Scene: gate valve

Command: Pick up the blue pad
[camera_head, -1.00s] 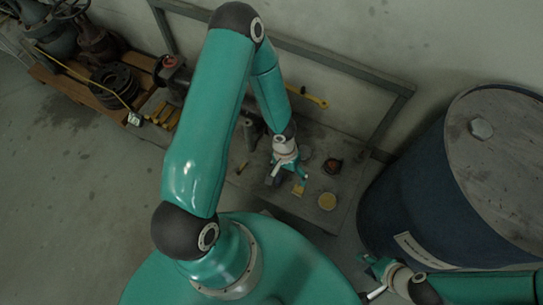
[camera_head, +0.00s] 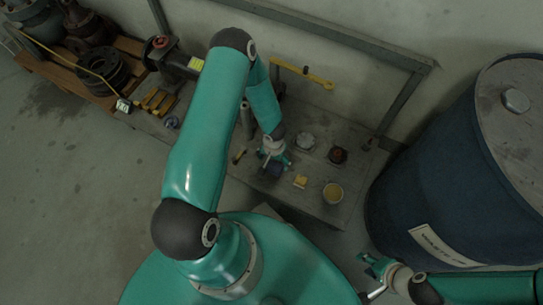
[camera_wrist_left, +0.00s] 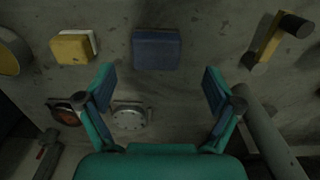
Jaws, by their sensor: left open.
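The blue pad (camera_wrist_left: 156,50) is a small dark blue block lying flat on the grey bench top. In the left wrist view it is just beyond the fingertips, centred between them. In the head view it shows as a dark patch (camera_head: 272,171) at my left gripper (camera_head: 273,159), partly covered by it. The left wrist view shows that gripper's (camera_wrist_left: 158,82) fingers spread wide, with nothing between them. My right gripper (camera_head: 370,273) is beside the blue drum, away from the pad; its opening is unclear.
A yellow sponge-like block (camera_wrist_left: 73,47) and a round tin (camera_head: 333,192) lie near the pad. A round grey gauge-like piece (camera_wrist_left: 128,116) and a red-dark part (camera_head: 338,155) are also close. A pipe (camera_wrist_left: 268,130) lies to the right in the wrist view. The blue drum (camera_head: 430,180) stands right of the bench.

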